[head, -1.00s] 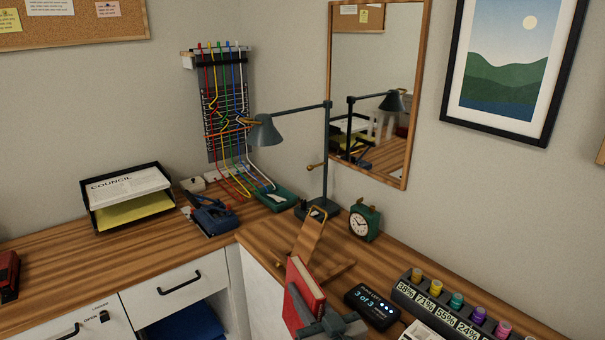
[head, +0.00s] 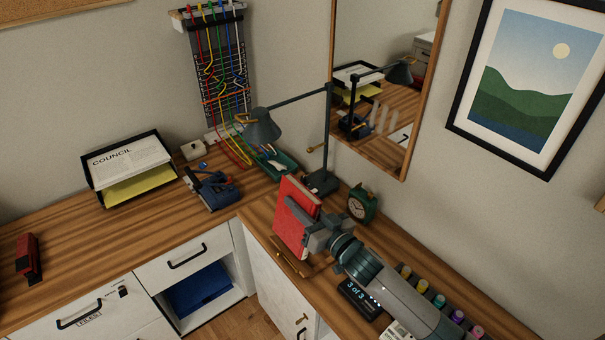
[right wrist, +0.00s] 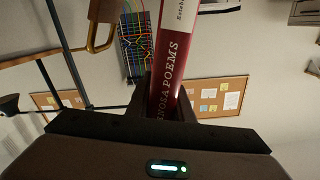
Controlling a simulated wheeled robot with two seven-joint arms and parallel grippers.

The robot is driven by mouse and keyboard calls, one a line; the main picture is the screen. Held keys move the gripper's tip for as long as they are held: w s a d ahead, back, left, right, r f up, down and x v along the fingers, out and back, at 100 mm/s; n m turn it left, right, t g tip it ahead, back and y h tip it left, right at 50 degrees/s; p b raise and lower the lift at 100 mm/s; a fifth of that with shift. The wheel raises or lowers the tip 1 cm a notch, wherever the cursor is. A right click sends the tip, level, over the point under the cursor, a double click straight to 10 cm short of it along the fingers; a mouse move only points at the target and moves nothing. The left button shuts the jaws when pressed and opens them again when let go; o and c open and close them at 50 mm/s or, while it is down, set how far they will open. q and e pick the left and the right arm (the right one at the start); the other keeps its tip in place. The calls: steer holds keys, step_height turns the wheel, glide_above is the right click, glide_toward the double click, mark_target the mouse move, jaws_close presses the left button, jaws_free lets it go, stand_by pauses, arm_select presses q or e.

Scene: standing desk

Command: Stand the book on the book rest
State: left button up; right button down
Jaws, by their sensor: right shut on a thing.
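The red book (head: 291,222) is upright and slightly tilted over the right-hand desk, in front of the lamp. My right gripper (head: 308,226) is shut on it from the right. In the right wrist view the book's red spine (right wrist: 168,70), lettered "POEMS" with a white band, stands between the fingers. The wooden book rest is mostly hidden behind the book; its front edge (head: 290,264) shows below. A tan and brass part, probably its top (right wrist: 103,25), shows beside the book in the wrist view. I cannot tell whether book and rest touch. My left gripper is out of view.
The desk lamp (head: 325,145) and green clock (head: 361,204) stand close behind the book. A black "3 of 3" display (head: 357,297) and a row of coloured jars (head: 440,301) lie to the right. A blue hole punch (head: 212,190) is at left.

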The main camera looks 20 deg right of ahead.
steer(key=shift+w+d+r, duration=0.35)
steer(key=shift+w, duration=0.2)
steer(key=shift+s, duration=0.1)
steer(key=shift+f, duration=0.15)
step_height(320, 180, down, 6)
steer(key=b, duration=0.5)
stand_by(0.4)
steer(key=shift+f, duration=0.15)
stand_by(0.6)
